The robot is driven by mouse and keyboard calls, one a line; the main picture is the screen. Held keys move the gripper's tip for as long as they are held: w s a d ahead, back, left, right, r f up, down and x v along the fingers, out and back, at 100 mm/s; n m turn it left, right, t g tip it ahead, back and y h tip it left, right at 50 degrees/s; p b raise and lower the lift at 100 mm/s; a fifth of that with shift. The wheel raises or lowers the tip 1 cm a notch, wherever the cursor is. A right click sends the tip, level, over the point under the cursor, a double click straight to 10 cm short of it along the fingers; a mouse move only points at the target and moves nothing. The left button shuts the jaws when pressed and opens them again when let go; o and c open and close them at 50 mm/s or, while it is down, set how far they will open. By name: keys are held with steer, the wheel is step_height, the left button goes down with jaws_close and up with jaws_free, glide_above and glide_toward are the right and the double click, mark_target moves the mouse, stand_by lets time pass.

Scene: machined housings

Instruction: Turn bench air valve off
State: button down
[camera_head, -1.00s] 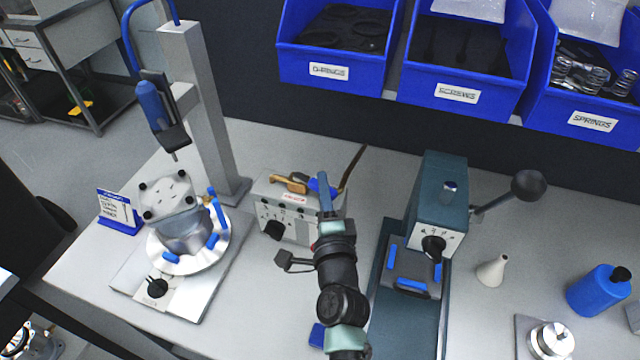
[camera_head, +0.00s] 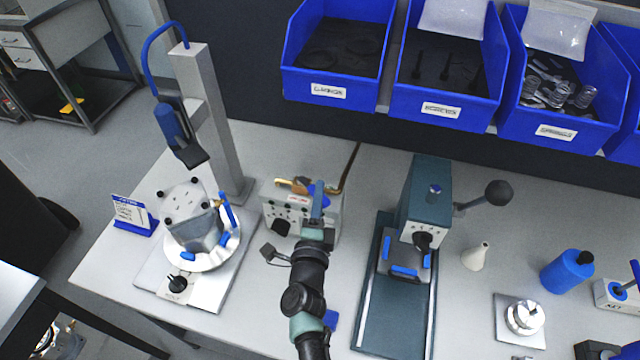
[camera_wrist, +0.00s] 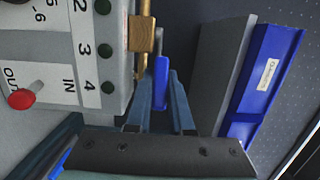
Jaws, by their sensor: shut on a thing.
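The bench air valve has a brass body (camera_head: 294,184) and a blue lever (camera_head: 313,187). It sits at the top of a pale box (camera_head: 272,208) in the middle of the bench. In the wrist view the brass part (camera_wrist: 145,32) runs along the box edge and the blue lever (camera_wrist: 160,82) shows between my fingers. My gripper (camera_head: 318,196) is at the lever, its two fingers (camera_wrist: 159,98) on either side of it and shut on it. The lever's far end is partly hidden by the fingers.
A press (camera_head: 424,205) stands to the right and a fixture with a round plate (camera_head: 229,251) to the left. Blue bins (camera_head: 337,92) hang behind.

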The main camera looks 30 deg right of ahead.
mark_target(310, 193)
steer(key=a+m+g+h, duration=0.1)
steer(key=a+m+g+h+b, duration=0.1)
steer(key=m+g+h, duration=0.2)
steer(key=g+h, duration=0.1)
steer(key=shift+w+a+f+m, duration=0.1)
steer(key=shift+a+f+m, duration=0.25)
steer(key=shift+a+m, duration=0.05)
steer(key=m+g+h+b, duration=0.1)
steer(key=g+b, duration=0.1)
steer(key=b, duration=0.1)
steer(key=a+m+g+h+b, duration=0.1)
steer(key=m+g+b, duration=0.1)
steer(key=b, duration=0.2)
steer(key=shift+w+a+f, duration=0.1)
steer(key=shift+w+a, duration=0.1)
steer(key=m+g+b, duration=0.1)
steer(key=b, duration=0.2)
steer(key=shift+a+g+h, duration=0.2)
steer(key=shift+g+h, duration=0.2)
steer(key=shift+w+a+r+m+g+b, duration=0.1)
steer(key=shift+r+m+g+b, duration=0.2)
steer(key=shift+g+b, duration=0.25)
steer(key=shift+r, duration=0.1)
steer(key=c, duration=0.8)
jaws_free()
